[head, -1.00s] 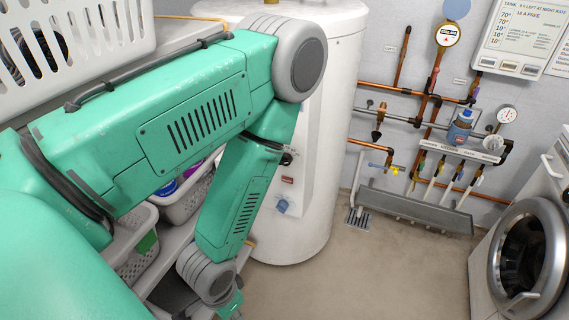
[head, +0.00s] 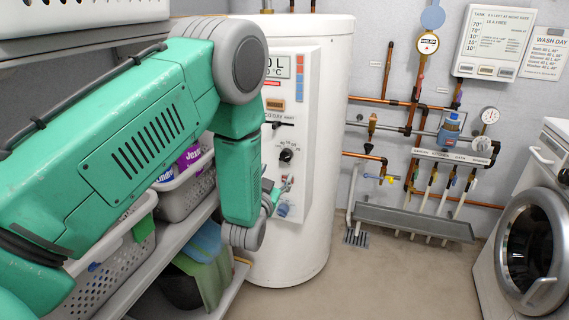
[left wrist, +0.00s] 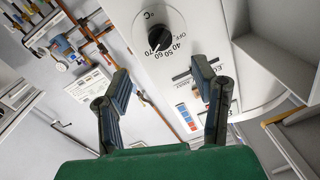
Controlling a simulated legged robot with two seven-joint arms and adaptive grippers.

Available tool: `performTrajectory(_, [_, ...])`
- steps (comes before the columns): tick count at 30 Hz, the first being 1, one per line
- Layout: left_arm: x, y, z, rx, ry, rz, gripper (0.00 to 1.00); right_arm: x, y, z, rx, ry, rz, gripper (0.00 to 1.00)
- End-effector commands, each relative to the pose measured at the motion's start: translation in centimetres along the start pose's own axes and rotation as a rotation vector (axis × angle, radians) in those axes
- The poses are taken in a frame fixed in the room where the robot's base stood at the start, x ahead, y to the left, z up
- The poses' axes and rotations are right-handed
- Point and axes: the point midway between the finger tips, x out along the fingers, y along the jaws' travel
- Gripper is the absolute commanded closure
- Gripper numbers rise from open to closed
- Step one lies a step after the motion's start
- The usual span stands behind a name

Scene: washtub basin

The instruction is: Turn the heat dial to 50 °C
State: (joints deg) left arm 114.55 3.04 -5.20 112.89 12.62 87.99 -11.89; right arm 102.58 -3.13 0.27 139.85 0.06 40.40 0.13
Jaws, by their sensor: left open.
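The mark seems to point toward the high end of the scale; the exact value is hard to read. My left gripper (head: 281,189) is open and empty, just below the dial in the head view. Its two spread fingers (left wrist: 163,80) show in the left wrist view, apart from the dial. My right gripper is out of view.
Shelves with baskets (head: 188,192) stand at left. Copper pipes (head: 410,130) and a washing machine (head: 530,245) are at right. Floor between is clear.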

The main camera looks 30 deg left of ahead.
Motion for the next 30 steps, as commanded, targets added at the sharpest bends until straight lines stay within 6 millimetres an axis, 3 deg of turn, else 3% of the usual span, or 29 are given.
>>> performTrajectory(6, [4.8,0.0,0.2,0.000,0.001,-0.002,0.47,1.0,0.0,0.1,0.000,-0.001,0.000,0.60])
performTrajectory(12, [8.3,0.0,0.2,0.000,0.000,0.000,0.47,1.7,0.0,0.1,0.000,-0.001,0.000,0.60])
performTrajectory(18, [9.9,0.0,0.2,0.000,-0.003,0.000,0.47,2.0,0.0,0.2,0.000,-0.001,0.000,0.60])
performTrajectory(27, [10.2,0.0,0.1,0.001,-0.003,0.001,0.47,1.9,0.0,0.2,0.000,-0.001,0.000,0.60])
performTrajectory(28, [10.2,0.0,0.1,0.000,-0.003,0.001,0.50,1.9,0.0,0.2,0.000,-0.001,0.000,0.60])
performTrajectory(30, [10.2,0.0,0.1,0.000,-0.003,0.001,0.75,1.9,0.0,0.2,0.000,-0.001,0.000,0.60])
